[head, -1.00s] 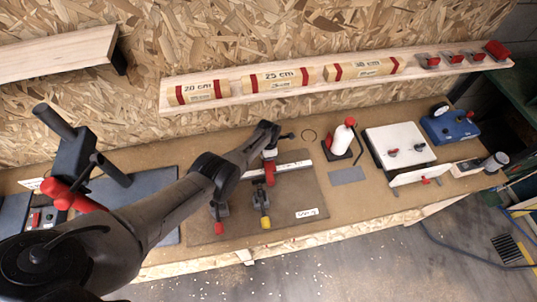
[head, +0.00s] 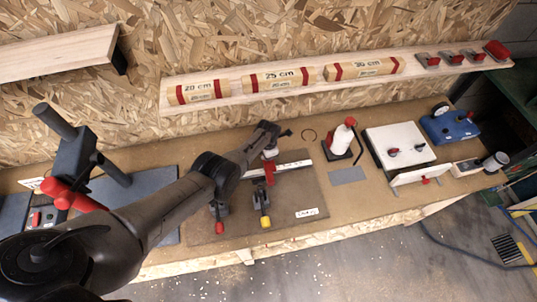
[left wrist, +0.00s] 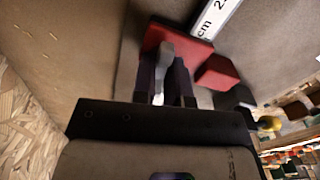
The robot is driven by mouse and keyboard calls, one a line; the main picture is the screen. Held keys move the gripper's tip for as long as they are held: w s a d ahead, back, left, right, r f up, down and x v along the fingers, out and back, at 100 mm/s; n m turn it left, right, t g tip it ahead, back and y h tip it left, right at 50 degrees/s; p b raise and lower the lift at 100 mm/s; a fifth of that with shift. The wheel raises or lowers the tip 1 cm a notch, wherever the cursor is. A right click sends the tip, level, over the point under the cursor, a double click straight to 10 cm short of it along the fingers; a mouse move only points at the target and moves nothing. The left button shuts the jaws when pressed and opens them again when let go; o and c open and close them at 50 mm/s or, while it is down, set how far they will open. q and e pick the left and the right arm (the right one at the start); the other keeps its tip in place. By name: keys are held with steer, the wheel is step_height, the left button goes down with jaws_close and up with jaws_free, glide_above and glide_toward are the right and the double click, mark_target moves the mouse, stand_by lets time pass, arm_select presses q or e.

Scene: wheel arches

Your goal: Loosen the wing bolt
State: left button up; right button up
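In the head view my left arm reaches over the bench to a stop with a red block (head: 270,172) on the white ruler rail (head: 294,167). My left gripper (head: 270,148) is at the top of this stop, partly hidden by my wrist. In the left wrist view the two dark fingers of my left gripper (left wrist: 164,85) are close together, with a light grey wing-shaped piece, seemingly the wing bolt (left wrist: 166,55), between them. The red block (left wrist: 180,38) lies just beyond. My right gripper is not in view.
Two toggle clamps with red (head: 219,228) and yellow (head: 265,222) tips stand on the fixture board (head: 307,190). A white and red bottle (head: 341,138) and a white-topped box (head: 402,140) stand to the right. Marked wooden blocks (head: 278,79) lie on the shelf above.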

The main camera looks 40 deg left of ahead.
arm_select(q)
steer(key=o, duration=0.4)
steer(key=shift+r, duration=0.1)
step_height(320, 180, up, 6)
steer(key=p, duration=0.5)
steer(key=shift+r, duration=0.15)
steer(key=shift+r+p, duration=0.8)
steer(key=shift+r, duration=2.85)
